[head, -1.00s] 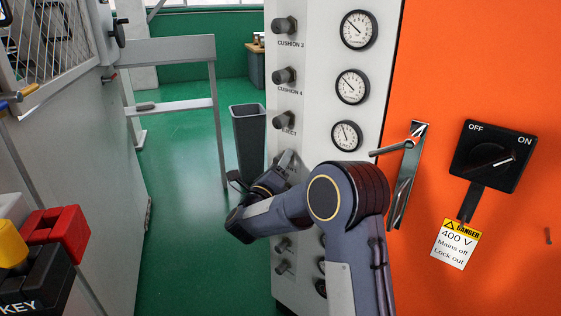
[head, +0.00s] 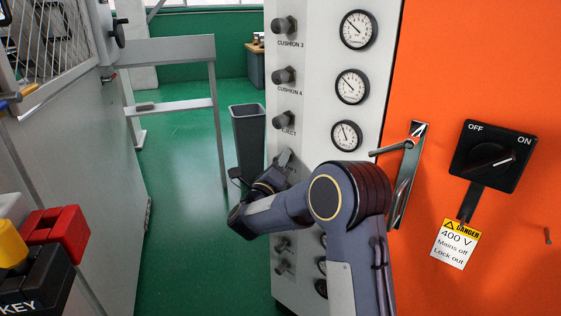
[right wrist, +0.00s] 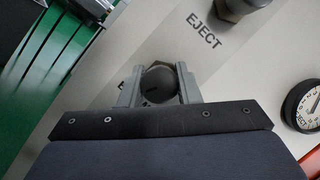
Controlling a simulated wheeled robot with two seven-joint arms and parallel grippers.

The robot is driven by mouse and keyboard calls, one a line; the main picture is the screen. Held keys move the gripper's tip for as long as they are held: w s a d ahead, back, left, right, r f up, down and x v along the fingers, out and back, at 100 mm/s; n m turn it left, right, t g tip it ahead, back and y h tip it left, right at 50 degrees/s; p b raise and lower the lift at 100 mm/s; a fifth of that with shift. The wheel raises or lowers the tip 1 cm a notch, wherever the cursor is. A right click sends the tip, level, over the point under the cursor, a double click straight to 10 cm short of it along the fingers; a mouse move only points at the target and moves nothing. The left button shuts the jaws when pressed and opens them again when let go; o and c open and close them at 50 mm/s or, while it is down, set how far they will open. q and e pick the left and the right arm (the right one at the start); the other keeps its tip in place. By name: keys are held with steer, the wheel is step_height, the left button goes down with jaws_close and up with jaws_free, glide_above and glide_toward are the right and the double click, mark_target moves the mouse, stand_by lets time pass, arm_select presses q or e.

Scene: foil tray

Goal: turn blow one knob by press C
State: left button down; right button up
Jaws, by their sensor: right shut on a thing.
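A dark round knob (right wrist: 157,85) sits on the pale press panel, below the EJECT knob (right wrist: 240,8) and its label. My right gripper (right wrist: 158,88) is shut on this knob, with one grey finger on each side of it. The knob's own label is mostly covered by the gripper, so I cannot read it. In the head view my right arm reaches to the panel (head: 322,100) just below the EJECT knob (head: 287,119) and hides much of that spot. My left gripper is not in view.
Gauges (head: 347,136) stand right of the knobs. Further right are a metal handle (head: 405,175) and the mains switch (head: 492,157) on an orange cabinet (head: 470,60). A grey bin (head: 249,140) stands left of the panel. Green floor (head: 185,190) is free to the left.

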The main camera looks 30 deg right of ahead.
steer(key=shift+n, duration=0.3)
